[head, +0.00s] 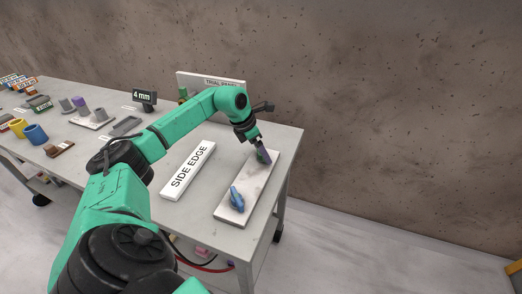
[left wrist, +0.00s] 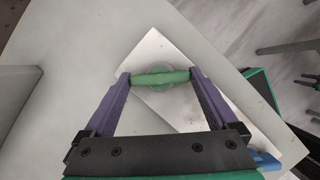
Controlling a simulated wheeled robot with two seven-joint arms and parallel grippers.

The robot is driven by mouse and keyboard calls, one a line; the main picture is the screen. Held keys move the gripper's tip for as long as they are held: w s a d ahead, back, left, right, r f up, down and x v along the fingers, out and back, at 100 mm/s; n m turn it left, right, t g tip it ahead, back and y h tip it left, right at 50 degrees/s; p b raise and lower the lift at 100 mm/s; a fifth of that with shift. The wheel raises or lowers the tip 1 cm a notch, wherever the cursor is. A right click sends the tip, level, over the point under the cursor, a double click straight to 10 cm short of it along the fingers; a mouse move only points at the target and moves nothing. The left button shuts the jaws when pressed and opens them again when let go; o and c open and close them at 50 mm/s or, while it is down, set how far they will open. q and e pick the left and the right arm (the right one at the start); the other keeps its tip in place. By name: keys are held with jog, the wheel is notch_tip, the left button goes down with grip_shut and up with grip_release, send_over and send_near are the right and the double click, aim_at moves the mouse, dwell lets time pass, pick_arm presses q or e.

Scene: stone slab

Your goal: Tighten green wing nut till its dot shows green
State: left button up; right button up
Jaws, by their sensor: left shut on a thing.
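The green wing nut (left wrist: 160,78) sits near one end of a pale stone slab (head: 246,180), its wings spanning the jaws in the left wrist view. My left gripper (left wrist: 160,77) is shut on it, with one purple finger at each wing end. In the head view my left gripper (head: 262,156) reaches down to the slab's far end and mostly covers the nut. I cannot make out a coloured dot in either view. A blue wing nut (head: 237,200) stands at the slab's near end. It is partly in the left wrist view (left wrist: 266,161).
A white block marked SIDE EDGE (head: 188,171) lies left of the slab. A 4 mm sign (head: 145,98) and a white panel (head: 211,79) stand farther back. Cups and other parts crowd the table's left. The table's right edge is close to the slab.

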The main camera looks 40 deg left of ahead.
pick_arm(q)
jog(key=shift+r, duration=0.15)
jog(key=o, duration=1)
jog(key=b+v, duration=0.1)
jog(key=v, duration=1.3)
jog(key=shift+s+r, duration=0.15)
jog(key=shift+r, duration=0.05)
jog(key=shift+a, duration=0.1)
